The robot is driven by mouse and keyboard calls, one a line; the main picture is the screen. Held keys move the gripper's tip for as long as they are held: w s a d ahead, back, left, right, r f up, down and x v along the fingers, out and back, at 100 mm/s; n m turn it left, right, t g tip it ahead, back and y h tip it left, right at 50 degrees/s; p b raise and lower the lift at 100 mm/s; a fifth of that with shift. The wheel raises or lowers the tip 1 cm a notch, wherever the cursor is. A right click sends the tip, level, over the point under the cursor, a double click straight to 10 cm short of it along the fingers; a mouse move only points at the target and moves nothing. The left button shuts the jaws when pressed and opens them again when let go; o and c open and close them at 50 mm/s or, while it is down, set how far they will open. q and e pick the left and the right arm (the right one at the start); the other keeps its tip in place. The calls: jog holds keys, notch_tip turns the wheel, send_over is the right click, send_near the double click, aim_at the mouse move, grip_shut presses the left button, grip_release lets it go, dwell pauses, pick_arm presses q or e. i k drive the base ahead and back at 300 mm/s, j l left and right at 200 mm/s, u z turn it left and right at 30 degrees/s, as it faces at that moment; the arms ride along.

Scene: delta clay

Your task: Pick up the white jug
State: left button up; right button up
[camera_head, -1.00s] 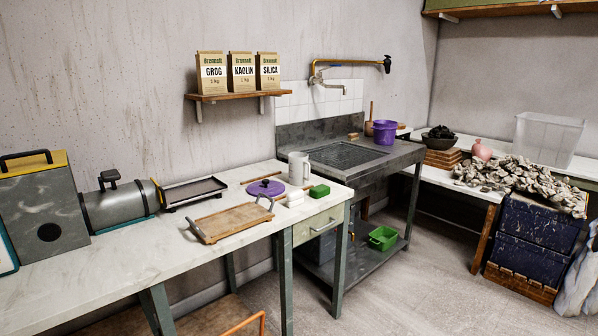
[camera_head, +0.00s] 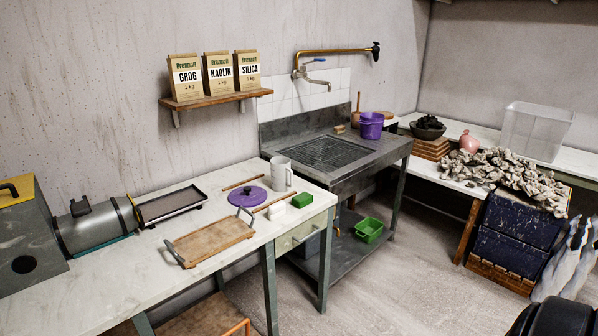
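The white jug (camera_head: 280,175) stands upright on the white worktop (camera_head: 110,278), near its back right corner beside the sink unit. Its handle faces right. Nothing is holding it. Neither of my grippers shows in the head view. A dark rounded part at the bottom right edge may be mine, but I cannot tell which part it is.
A wooden tray (camera_head: 211,241) lies in front. The sink (camera_head: 326,152) is to the right, with a purple bucket (camera_head: 371,126).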

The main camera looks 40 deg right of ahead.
aim_at(282, 174)
jog(key=i+l+z, duration=0.15)
jog(key=l, duration=0.35)
jog(key=i+l+z, duration=0.15)
jog(key=i+l, duration=0.2)
jog(key=i+l+z, duration=0.1)
jog(key=i+l, duration=0.15)
jog(key=l, duration=0.3)
jog(key=i+l+z, duration=0.15)
jog(key=i+l, duration=0.15)
jog(key=l, duration=0.1)
